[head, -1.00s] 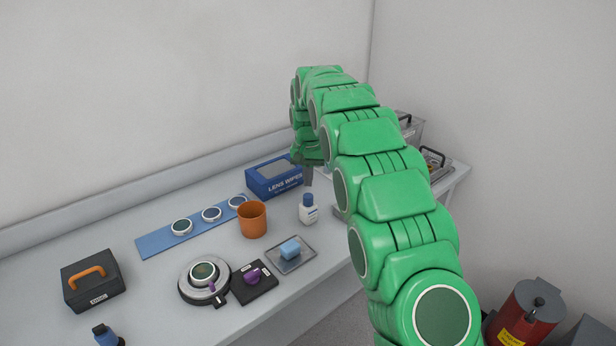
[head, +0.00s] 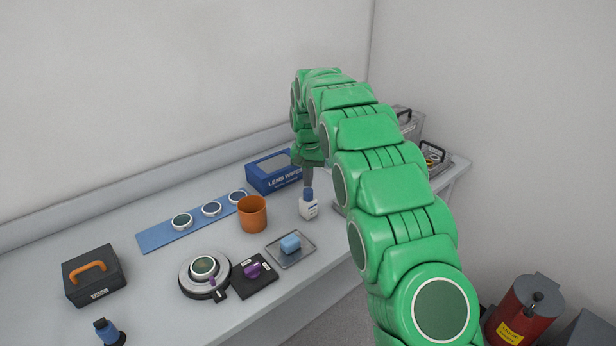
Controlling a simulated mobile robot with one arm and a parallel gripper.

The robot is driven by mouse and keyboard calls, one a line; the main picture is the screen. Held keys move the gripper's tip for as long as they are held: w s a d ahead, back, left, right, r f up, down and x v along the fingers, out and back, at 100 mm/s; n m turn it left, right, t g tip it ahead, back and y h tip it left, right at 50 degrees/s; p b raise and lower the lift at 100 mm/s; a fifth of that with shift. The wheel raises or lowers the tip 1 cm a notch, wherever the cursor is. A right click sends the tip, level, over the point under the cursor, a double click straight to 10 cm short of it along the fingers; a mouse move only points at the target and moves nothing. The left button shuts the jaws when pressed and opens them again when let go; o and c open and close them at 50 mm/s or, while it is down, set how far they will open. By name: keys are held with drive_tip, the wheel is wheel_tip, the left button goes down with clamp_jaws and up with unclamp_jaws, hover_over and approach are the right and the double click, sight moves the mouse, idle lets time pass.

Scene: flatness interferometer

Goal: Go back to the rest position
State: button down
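My green arm reaches from the lower right toward the back of the bench. My gripper (head: 308,176) hangs at its end, pointing down, just above or behind the blue-capped white bottle (head: 308,209). Only a small grey part of the fingers shows, so I cannot tell whether they are open or shut. I see nothing held in it, but the arm hides much of this area.
Near the gripper are a blue lens wipes box (head: 273,172) and an orange cup (head: 252,214). A blue strip (head: 160,236) with round optics, a round stage (head: 204,291), a black case (head: 93,276) and a tray (head: 291,263) stand leftward. A red canister (head: 524,312) is right.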

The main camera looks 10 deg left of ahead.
drive_tip(key=shift+f, duration=0.85)
drive_tip(key=shift+r, duration=0.15)
drive_tip(key=shift+r, duration=3.35)
